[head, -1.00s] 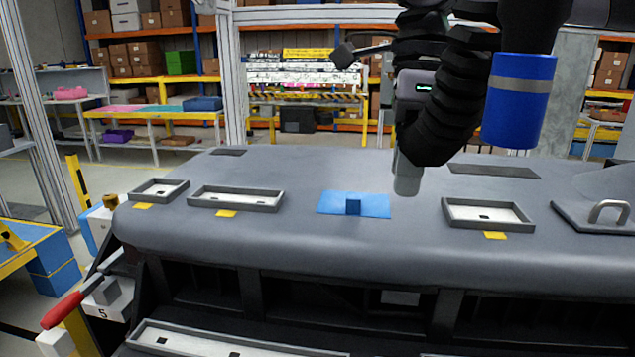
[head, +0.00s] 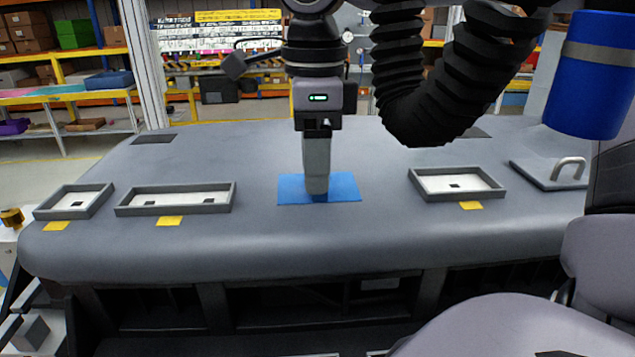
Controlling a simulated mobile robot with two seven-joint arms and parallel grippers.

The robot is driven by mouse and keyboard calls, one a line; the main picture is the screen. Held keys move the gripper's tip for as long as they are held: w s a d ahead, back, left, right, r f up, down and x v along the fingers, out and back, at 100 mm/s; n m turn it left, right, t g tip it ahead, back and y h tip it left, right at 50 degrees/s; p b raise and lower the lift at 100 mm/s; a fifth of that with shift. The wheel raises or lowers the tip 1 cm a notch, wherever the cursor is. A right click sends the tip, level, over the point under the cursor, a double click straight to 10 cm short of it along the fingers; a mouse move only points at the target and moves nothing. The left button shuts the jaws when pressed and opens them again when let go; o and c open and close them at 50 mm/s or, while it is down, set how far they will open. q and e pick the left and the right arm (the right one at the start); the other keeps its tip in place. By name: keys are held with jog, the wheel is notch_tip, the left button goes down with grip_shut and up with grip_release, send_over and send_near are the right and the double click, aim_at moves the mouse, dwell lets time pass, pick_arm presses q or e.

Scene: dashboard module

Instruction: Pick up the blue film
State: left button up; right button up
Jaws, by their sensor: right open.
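The blue film (head: 345,188) lies flat on the grey dashboard (head: 260,240), near the middle of the head view. It has a small raised blue tab at its centre. My right gripper (head: 317,188) points straight down over the film, with its fingertips at the tab. The fingers hide most of the tab, and only its lower part shows below them. The gripper is open; I cannot tell whether the fingers touch the tab. My left gripper is not in view.
Grey-rimmed trays stand on the dashboard, a small one (head: 74,202) and a long one (head: 174,199) to the left, another (head: 457,184) to the right. A plate with a metal handle (head: 567,168) lies at far right. The dashboard around the film is clear.

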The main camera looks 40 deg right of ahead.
jog(key=shift+f, duration=0.85)
grip_shut()
